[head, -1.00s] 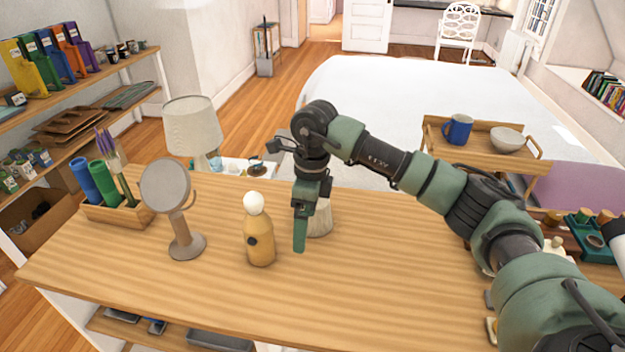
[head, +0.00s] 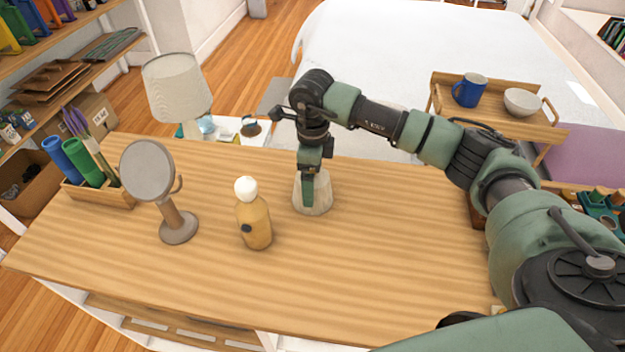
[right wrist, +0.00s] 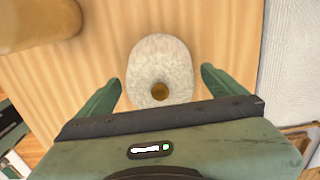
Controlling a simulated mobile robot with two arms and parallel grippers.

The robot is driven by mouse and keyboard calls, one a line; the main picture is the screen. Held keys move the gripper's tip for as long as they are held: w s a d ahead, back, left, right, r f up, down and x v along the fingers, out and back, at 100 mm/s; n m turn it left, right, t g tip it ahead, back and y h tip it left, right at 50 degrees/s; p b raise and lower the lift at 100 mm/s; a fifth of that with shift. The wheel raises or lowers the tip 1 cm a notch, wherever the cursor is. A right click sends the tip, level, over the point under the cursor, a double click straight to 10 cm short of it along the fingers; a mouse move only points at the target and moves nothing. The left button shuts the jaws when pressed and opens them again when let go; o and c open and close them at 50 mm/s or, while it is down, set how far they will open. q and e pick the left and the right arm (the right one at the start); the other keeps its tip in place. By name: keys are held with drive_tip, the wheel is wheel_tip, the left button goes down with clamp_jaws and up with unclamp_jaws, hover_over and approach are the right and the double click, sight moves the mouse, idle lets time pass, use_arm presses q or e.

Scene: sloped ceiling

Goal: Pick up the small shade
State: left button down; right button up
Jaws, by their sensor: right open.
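The small shade (head: 323,200) is a pale, speckled cone standing on the wooden table near its back edge. In the right wrist view the shade (right wrist: 150,55) is seen from above, with a small brown hole in its top. My right gripper (head: 309,188) points down over the shade, and one green finger hides part of it in the head view. In the right wrist view the open jaws (right wrist: 160,83) have one finger on each side of the shade, with visible gaps. My left gripper is not in view.
A tan bottle with a white top (head: 254,222) stands just left of the shade. A round mirror (head: 148,172) and a wooden pen holder (head: 110,195) are farther left. A lamp (head: 177,88) stands behind the table. The table (head: 390,250) is clear to the right.

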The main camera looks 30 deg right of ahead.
drive_tip(key=shift+f, duration=0.6)
drive_tip(key=c, duration=1.2)
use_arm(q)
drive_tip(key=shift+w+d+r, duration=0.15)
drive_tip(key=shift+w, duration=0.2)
use_arm(e)
drive_tip(key=shift+r, duration=0.65)
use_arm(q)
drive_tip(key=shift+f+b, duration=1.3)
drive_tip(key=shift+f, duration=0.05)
use_arm(e)
drive_tip(key=shift+r, duration=9.45)
drive_tip(key=shift+f, duration=0.1)
